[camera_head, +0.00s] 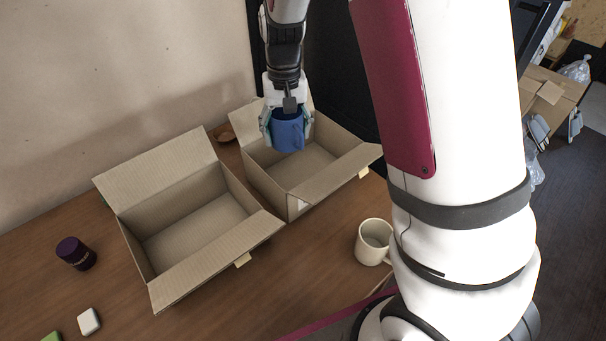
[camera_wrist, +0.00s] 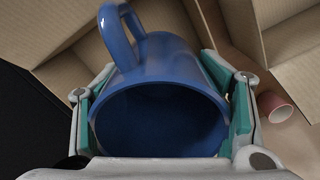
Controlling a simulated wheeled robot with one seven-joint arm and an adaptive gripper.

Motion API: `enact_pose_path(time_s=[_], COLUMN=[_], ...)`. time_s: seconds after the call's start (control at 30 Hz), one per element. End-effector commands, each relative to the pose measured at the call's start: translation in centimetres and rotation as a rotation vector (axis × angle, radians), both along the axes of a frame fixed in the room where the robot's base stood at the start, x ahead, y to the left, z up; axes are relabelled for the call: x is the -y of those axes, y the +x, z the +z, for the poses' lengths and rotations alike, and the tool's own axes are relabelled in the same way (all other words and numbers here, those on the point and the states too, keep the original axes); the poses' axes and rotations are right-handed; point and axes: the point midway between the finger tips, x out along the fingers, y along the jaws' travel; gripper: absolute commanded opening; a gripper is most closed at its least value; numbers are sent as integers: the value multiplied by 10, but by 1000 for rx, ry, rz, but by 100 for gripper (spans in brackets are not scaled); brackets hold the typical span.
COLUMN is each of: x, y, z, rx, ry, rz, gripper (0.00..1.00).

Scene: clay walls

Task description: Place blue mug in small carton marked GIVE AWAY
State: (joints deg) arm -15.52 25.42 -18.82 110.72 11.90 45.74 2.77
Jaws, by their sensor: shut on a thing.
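The blue mug (camera_head: 288,134) is held in my gripper (camera_head: 287,122), above the right-hand open carton (camera_head: 347,167). In the wrist view the blue mug (camera_wrist: 155,75) sits between both finger pads of my gripper (camera_wrist: 160,115), its open mouth toward the camera and its handle at the upper left. Carton flaps and walls show behind it. A second open carton (camera_head: 165,205) stands to the left and looks empty. I cannot read any GIVE AWAY marking on either carton; each has a small tan tag on its front flap.
A cream mug (camera_head: 373,242) stands right of the cartons, near my arm. A dark purple jar (camera_head: 75,253), a white block (camera_head: 89,321) and a green item (camera_head: 52,337) are at the left. A small brown bowl (camera_head: 224,133) sits behind the cartons. The wooden table's (camera_head: 300,270) front middle is clear.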

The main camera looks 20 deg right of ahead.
Motion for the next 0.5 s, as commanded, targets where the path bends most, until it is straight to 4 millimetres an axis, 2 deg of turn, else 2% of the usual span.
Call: enact_pose_path(time_s=[0.1, 0.27, 0.37, 0.5], x=[-5, -7, -8, -7], y=[6, 13, 15, 15], z=[1, 0, -10, -41], rx=[0, 2, 1, -3], ry=[0, -1, -2, -3], rz=[-122, -229, -251, -254], gripper=[14, 14, 14, 14])
